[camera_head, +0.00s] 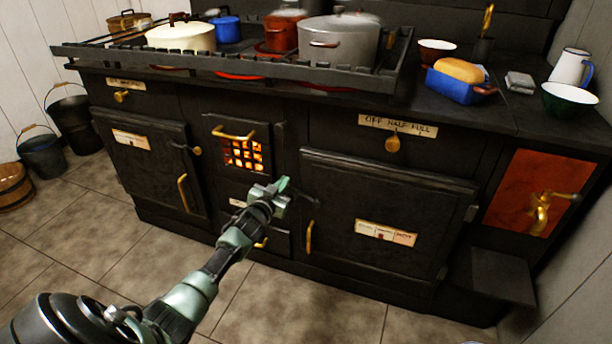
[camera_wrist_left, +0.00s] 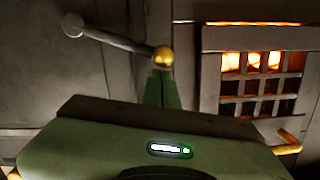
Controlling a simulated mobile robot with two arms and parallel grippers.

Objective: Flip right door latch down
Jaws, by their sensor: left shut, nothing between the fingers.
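The right oven door (camera_head: 400,200) is a large black panel in the head view. That view appears upside down; the lever slopes up and left there, so towards the door's right and down. My right gripper is not in view.
A glowing firebox grate (camera_head: 244,155) with a brass handle is left of my gripper. The left oven door (camera_head: 150,160) has a similar latch (camera_head: 186,148). A brass door handle (camera_head: 309,238) is below my gripper. The tiled floor in front is clear.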

